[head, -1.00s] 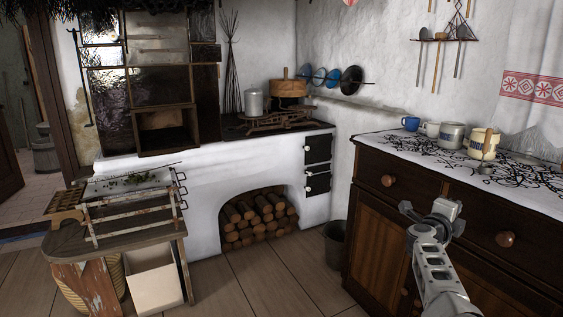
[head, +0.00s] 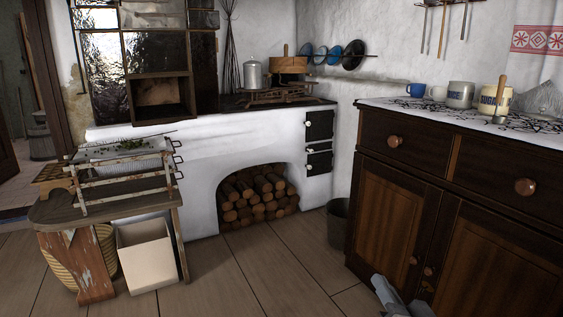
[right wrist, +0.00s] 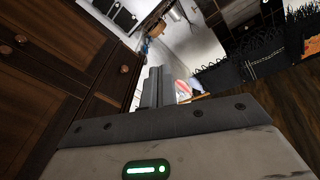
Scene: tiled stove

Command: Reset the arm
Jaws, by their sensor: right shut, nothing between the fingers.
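My right gripper (right wrist: 157,85) shows in the right wrist view with its two grey fingers together and nothing between them. In the head view only a small grey-white part of my right arm shows at the bottom edge, low in front of the dark wooden cabinet (head: 455,215). The cabinet also fills the left of the right wrist view (right wrist: 60,60), beside the gripper. My left gripper is in neither view.
The white tiled stove (head: 200,160) stands at the back with firewood (head: 255,195) in its arch. A wooden bench (head: 110,208) is at the left, above a white box (head: 147,255). A dark bucket (head: 339,222) stands beside the cabinet. The middle floor (head: 265,275) is clear.

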